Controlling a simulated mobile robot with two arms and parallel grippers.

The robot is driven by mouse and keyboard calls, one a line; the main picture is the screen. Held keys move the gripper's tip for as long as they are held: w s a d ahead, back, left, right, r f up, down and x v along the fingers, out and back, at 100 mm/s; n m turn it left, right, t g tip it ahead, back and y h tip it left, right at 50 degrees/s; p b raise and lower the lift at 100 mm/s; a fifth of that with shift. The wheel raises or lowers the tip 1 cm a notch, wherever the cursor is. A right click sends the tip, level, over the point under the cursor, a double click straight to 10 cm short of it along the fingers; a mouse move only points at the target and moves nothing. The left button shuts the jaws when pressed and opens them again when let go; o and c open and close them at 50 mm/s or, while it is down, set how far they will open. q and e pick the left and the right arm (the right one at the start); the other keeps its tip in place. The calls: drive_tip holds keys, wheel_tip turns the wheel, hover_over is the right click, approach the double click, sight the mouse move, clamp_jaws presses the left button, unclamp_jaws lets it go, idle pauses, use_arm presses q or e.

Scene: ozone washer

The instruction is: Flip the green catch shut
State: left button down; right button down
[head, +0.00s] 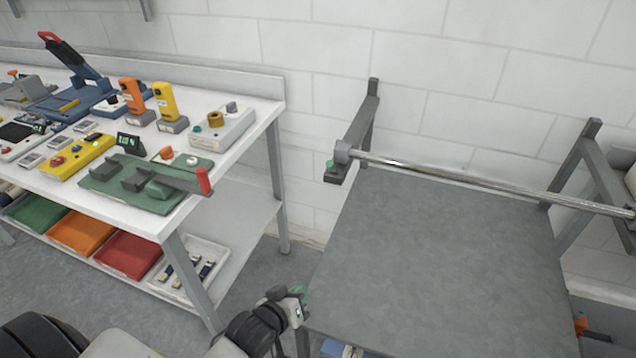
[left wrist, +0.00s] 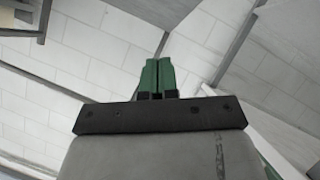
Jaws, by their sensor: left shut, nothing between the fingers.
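A small green piece that looks like the green catch (head: 330,164) sits at the front end of the left dark bracket (head: 361,127), beside the grey collar of a metal bar (head: 460,177). It is too small to tell whether it is open or shut. My left gripper (head: 304,295) is low in the head view, by the left front edge of the grey panel, well below and apart from the catch. Its green fingers (left wrist: 157,78) are together and empty in the left wrist view. My right gripper is not in view.
A grey panel (head: 430,270) fills the space below the bar. A white bench (head: 237,142) with several devices stands at left, with coloured trays on its lower shelf. A right bracket (head: 570,163) stands by the tiled wall. Open floor lies between bench and panel.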

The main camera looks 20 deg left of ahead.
sight(331, 165)
use_arm(q)
drive_tip(key=w+a+r+n+t+h, duration=0.1)
drive_tip(key=w+a+r+n+t, duration=0.1)
drive_tip(key=r+t, duration=0.4)
drive_tip(key=w+a+r+n+t+h, duration=0.1)
drive_tip(key=w+a+r+n+t, duration=0.2)
drive_tip(key=a+r+n+t, duration=0.2)
wheel_tip(331, 165, up, 3)
drive_tip(key=shift+w+n+t+b, duration=0.35)
drive_tip(key=shift+n+t, duration=0.65)
drive_tip(key=shift+n, duration=0.1)
drive_tip(key=d+p+x, duration=0.3)
drive_tip(key=p+x, duration=0.1)
drive_tip(key=x, duration=0.8)
drive_tip(key=shift+w+p, duration=0.2)
drive_tip(key=shift+p, duration=0.2)
drive_tip(key=shift+r, duration=0.15)
